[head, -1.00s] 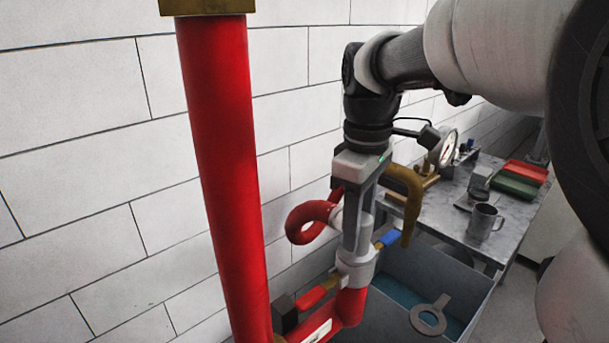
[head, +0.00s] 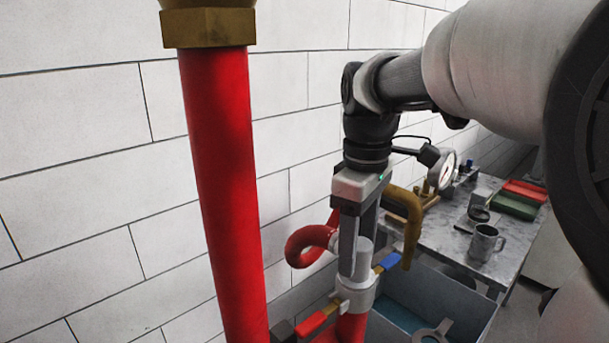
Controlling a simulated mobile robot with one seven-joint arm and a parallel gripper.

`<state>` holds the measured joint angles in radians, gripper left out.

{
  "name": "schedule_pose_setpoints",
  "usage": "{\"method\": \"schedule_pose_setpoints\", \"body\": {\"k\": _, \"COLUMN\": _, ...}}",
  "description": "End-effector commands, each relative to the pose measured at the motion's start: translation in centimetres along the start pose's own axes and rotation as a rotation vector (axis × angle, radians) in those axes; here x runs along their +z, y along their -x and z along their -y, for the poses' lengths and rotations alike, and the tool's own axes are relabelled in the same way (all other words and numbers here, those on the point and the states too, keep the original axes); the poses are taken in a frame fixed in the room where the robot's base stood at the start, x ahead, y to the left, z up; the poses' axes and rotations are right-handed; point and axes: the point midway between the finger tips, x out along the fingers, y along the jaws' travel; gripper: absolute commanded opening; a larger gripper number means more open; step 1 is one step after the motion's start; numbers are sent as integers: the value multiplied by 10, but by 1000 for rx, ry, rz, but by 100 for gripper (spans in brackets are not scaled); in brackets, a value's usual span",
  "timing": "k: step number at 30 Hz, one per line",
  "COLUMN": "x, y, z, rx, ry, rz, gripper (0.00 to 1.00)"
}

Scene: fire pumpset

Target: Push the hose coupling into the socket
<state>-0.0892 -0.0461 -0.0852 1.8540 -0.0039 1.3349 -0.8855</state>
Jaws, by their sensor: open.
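My gripper (head: 355,268) points down beside the red pipework, its two grey fingers open. A light grey cylinder (head: 363,262), which looks like the hose coupling, stands upright between or just behind the fingers; whether they touch it is unclear. Below it is a wider pale grey collar (head: 356,295), which looks like the socket, with a red-handled lever (head: 312,324) at its left and a blue-handled lever (head: 387,262) at its right. The near finger hides part of the cylinder, so how deep it sits in the collar cannot be told.
A thick red standpipe (head: 222,190) rises at the left before the white wall. A curled red hose (head: 303,244) and a bent brown pipe (head: 411,228) flank my gripper closely. A grey bin (head: 455,290) lies below right; a bench with a mug (head: 485,244) stands behind.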

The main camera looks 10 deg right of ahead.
Motion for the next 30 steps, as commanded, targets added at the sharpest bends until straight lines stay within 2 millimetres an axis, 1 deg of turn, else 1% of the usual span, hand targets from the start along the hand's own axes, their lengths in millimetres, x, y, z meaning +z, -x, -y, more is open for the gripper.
{"method": "schedule_pose_setpoints", "body": {"k": 5, "x": -1, "y": 38, "z": -1, "rx": 5, "ry": 0, "rz": -4, "gripper": 55}}
{"method": "schedule_pose_setpoints", "body": {"k": 12, "x": -1, "y": 98, "z": -1, "rx": 5, "ry": 0, "rz": -4, "gripper": 55}}
{"method": "schedule_pose_setpoints", "body": {"k": 15, "x": -1, "y": 121, "z": -1, "rx": 4, "ry": 0, "rz": -3, "gripper": 55}}
{"method": "schedule_pose_setpoints", "body": {"k": 18, "x": 0, "y": 140, "z": 0, "rx": 4, "ry": 0, "rz": -3, "gripper": 55}}
{"method": "schedule_pose_setpoints", "body": {"k": 21, "x": 0, "y": 153, "z": 0, "rx": 2, "ry": 0, "rz": -2, "gripper": 55}}
{"method": "schedule_pose_setpoints", "body": {"k": 24, "x": 0, "y": 161, "z": 0, "rx": 2, "ry": 0, "rz": -2, "gripper": 55}}
{"method": "schedule_pose_setpoints", "body": {"k": 30, "x": 0, "y": 165, "z": 0, "rx": 2, "ry": 0, "rz": -1, "gripper": 55}}
